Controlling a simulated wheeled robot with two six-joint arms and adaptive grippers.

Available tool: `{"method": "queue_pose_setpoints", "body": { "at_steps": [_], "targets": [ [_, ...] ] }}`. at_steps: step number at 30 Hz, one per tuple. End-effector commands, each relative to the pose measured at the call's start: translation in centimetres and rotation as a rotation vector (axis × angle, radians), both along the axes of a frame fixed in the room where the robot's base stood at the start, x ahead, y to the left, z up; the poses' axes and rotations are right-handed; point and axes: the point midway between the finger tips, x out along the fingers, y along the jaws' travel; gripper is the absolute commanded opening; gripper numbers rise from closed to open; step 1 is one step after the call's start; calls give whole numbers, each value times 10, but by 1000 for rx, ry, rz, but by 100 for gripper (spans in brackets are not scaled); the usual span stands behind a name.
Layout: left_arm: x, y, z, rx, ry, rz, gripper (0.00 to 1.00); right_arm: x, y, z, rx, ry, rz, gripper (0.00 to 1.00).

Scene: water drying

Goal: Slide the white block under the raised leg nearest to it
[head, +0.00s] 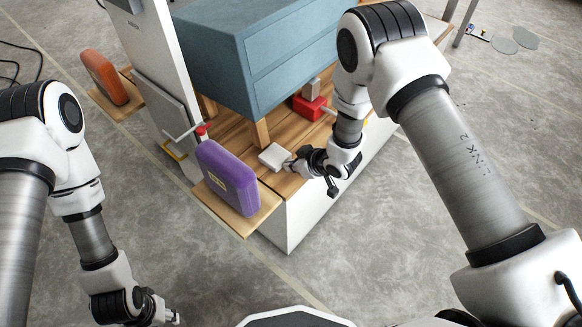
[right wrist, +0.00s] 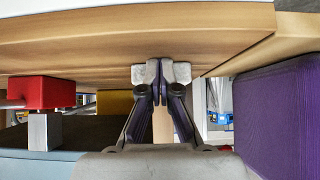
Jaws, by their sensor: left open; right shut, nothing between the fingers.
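The flat white block (head: 275,156) lies on the wooden tabletop (head: 227,132), just in front of the near wooden leg (head: 261,133) of the blue-grey cabinet (head: 270,62). Any gap under that leg is too small to make out. My right gripper (head: 289,165) is shut and empty, at the block's near right side; whether it touches the block is unclear. My left gripper (head: 172,318) is open, low and away from the table.
A purple case (head: 228,178) stands on a side shelf left of the block. A red block (head: 309,108) with a small grey piece (head: 311,89) on top sits under the cabinet. An orange case (head: 104,77) stands at the far left. The near floor is clear.

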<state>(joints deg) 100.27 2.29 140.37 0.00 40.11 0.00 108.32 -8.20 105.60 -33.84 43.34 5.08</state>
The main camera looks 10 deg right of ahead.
Motion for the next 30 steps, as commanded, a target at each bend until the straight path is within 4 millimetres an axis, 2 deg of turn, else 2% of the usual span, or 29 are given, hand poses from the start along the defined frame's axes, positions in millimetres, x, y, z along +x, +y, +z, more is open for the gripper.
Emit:
{"method": "queue_pose_setpoints", "body": {
  "at_steps": [17, 30],
  "targets": [
    [0, 0, 0, 0, 0, 0, 41, 7, 5, 0, 0, 0, 0, 0],
    [0, 0, 1, 0, 0, 0, 41, 20, 16, 0, 1, -1, 0, 0]
  ]
}}
